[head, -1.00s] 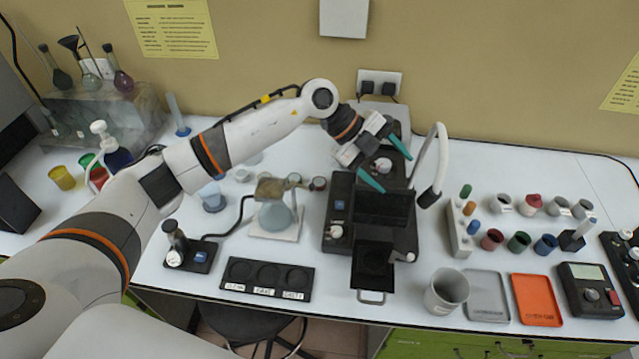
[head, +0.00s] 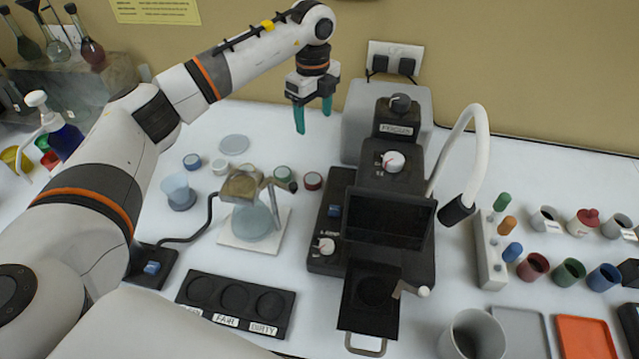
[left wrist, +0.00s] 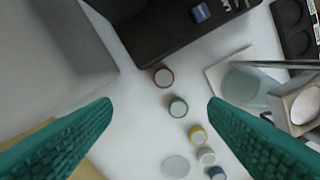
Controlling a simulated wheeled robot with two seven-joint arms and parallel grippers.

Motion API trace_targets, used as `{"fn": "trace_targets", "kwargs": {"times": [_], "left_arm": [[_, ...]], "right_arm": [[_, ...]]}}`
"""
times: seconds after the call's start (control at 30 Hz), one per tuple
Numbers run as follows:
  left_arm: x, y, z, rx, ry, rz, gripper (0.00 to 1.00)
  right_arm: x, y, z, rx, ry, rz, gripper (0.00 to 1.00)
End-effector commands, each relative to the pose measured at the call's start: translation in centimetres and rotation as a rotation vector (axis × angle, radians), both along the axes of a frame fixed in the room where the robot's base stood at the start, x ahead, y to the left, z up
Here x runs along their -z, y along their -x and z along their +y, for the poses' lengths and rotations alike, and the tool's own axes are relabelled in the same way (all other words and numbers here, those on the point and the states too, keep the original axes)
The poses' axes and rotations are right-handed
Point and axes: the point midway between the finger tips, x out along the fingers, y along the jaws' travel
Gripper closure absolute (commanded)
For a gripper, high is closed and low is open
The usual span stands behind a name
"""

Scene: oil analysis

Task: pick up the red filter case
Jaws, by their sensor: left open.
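The red filter case (head: 312,180) is a small round case with a red rim and pale top. It lies on the white table just left of the black microscope; it also shows in the left wrist view (left wrist: 163,77), close to the microscope's edge. My left gripper (head: 313,121) is open and empty, with teal fingers pointing down, above and behind the case. In the left wrist view its fingers (left wrist: 160,102) frame the green case, with the red one slightly beyond the tips. My right gripper is not in view.
The green case (head: 284,173) sits beside the red one. A white case (head: 220,166), a blue case (head: 192,161) and a pale disc (head: 234,144) lie further left. A flask stand (head: 240,185) stands in front; the microscope (head: 375,230) is to the right.

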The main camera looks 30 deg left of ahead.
Motion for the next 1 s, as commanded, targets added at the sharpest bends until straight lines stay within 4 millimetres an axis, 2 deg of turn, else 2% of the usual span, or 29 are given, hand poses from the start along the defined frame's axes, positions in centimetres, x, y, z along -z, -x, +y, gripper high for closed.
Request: {"fn": "trace_targets", "kwargs": {"times": [0.03,0.1,0.3,0.4,0.57,0.83,1.0], "left_arm": [[1.7,0.0,0.2,-0.005,-0.006,0.002,0.32],[2.9,0.0,0.3,-0.008,-0.009,0.003,0.32],[5.9,0.1,0.2,-0.008,-0.008,0.002,0.32],[6.8,0.1,0.2,-0.007,-0.007,0.002,0.32],[8.2,0.1,0.2,-0.007,-0.007,0.006,0.32],[12.5,0.2,0.2,-0.007,-0.007,0.006,0.32],[13.7,0.2,0.2,-0.006,-0.006,0.003,0.32]], "right_arm": [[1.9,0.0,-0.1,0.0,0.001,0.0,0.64],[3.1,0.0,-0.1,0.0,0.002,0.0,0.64],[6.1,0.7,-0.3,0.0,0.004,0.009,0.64],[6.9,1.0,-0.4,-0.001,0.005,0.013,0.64],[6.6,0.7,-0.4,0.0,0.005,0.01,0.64],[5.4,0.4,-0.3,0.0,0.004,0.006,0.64],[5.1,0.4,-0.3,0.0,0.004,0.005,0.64]]}}
